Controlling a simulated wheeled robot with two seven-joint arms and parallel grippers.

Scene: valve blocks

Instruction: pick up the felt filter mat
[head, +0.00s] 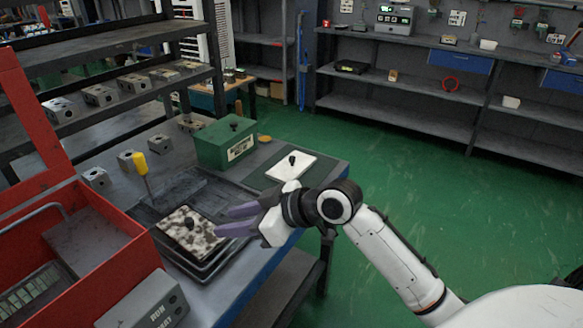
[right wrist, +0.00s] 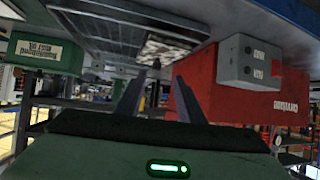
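A white mat with dark stains and a black knob (head: 186,238) lies in a dark tray (head: 196,270) on the bench. A cleaner white mat with a black knob (head: 289,168) lies on a dark green pad (head: 262,180) farther back. The pictures do not settle which is felt. My right gripper (head: 226,221) is open and empty, its purple fingers at the right edge of the stained mat in the head view. The right wrist view shows the fingers apart (right wrist: 158,92), with the stained mat (right wrist: 166,47) beyond them. My left gripper is not in view.
A red box (head: 110,270) and a grey RUN button box (head: 150,303) stand left and in front of the tray. A yellow-handled tool (head: 140,165) stands upright at the tray's back left. A green box (head: 225,144) and several metal valve blocks (head: 97,178) stand behind.

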